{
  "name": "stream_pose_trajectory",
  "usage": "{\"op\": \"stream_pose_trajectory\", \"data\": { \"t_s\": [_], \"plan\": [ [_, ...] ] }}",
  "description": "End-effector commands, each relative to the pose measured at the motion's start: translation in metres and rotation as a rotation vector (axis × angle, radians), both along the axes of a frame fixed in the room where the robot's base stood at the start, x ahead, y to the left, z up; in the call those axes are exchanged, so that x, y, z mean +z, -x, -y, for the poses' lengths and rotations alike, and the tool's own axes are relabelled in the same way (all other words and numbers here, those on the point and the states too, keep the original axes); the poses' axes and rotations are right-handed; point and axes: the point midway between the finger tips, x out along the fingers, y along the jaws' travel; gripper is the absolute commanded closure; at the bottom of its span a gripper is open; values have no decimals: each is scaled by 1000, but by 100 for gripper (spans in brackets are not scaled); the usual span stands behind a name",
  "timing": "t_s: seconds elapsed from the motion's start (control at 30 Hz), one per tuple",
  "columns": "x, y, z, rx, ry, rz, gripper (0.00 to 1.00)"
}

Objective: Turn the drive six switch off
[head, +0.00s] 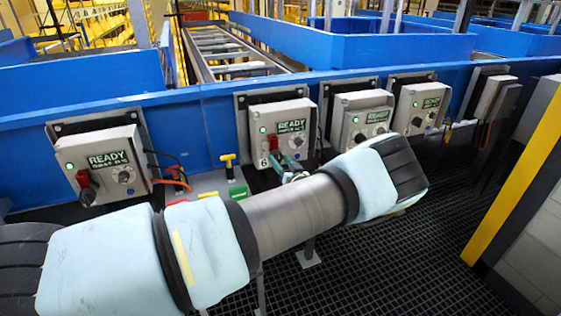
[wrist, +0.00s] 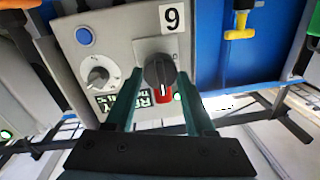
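The drive six control box (head: 281,130) is a grey box with a green READY display and a "6" label, second from left on the blue frame. It also shows upside down in the wrist view (wrist: 80,62). Its switch (wrist: 160,72) is a dark rotary knob with a red part, below the label in the wrist view; red also shows in the head view (head: 273,143). My gripper (wrist: 160,78) is open, with one teal finger on each side of the knob. I cannot tell whether either finger touches it. My gripper partly hides the display in the wrist view.
Similar boxes stand left (head: 103,160) and right (head: 360,117) of it. A yellow T-handle (head: 228,165) sits just left of the drive six box. The blue conveyor frame (head: 190,115) runs behind. A yellow post (head: 515,185) stands at the right.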

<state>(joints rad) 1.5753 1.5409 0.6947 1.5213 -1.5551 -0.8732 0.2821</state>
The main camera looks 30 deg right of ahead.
Motion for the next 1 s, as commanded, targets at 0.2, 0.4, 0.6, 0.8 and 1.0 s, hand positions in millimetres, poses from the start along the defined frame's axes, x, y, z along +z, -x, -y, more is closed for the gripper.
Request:
{"op": "stream_pose_trajectory", "data": {
  "t_s": [0.2,0.4,0.6,0.8,1.0],
  "plan": [
    [0,0,0,0,0,0,71],
    [0,0,0,1,0,0,94],
    [0,0,0,1,5,0,100],
    [-1,0,-1,2,53,-5,100],
    [-3,-1,-1,2,172,-20,100]
  ]
}}
